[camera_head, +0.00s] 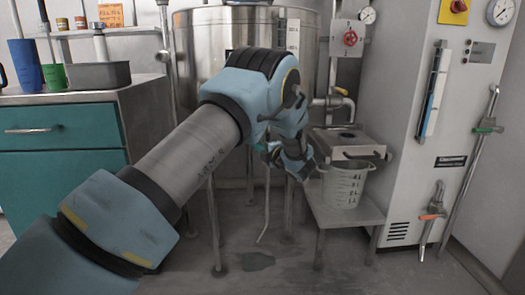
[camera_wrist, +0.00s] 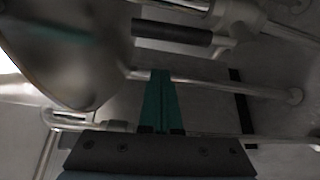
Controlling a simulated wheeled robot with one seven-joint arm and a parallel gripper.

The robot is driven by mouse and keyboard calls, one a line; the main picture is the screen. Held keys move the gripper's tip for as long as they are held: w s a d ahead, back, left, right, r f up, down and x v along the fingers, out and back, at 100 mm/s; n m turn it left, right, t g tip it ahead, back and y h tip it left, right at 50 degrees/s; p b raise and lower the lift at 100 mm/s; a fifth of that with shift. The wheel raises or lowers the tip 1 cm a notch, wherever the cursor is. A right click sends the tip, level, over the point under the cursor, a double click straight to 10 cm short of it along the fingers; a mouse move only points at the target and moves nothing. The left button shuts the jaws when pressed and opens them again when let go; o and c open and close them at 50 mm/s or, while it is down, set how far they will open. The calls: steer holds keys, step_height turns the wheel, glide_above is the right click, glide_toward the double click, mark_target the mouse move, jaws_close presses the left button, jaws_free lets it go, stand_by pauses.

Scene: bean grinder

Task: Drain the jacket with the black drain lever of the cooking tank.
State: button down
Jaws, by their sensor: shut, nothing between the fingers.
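The steel cooking tank (camera_head: 203,45) stands on legs behind my arm, which covers much of its lower front. In the wrist view the tank's rounded underside (camera_wrist: 65,55) fills the upper left. A black cylindrical grip on a metal rod, which looks like the drain lever (camera_wrist: 172,33), lies just beyond my fingertips and appears apart from them. My arm seems to hide it in the head view. My gripper (camera_wrist: 160,73) has its teal fingers together, with nothing between them. In the head view, the gripper (camera_head: 269,153) is below the tank, mostly covered by my wrist.
Metal pipes (camera_wrist: 210,84) run close around the fingers. A clear measuring jug (camera_head: 344,186) stands on a low metal stand (camera_head: 368,213) to the right. A white cabinet (camera_head: 405,110) is at right, a teal-drawer counter (camera_head: 55,140) at left. The floor below the tank is mostly open.

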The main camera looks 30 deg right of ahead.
steer(key=s+p, duration=0.2)
steer(key=s, duration=0.8)
steer(key=shift+d+r, duration=0.15)
steer(key=shift+d, duration=0.25)
steer(key=c, duration=1.6)
jaws_free()
stand_by(4.3)
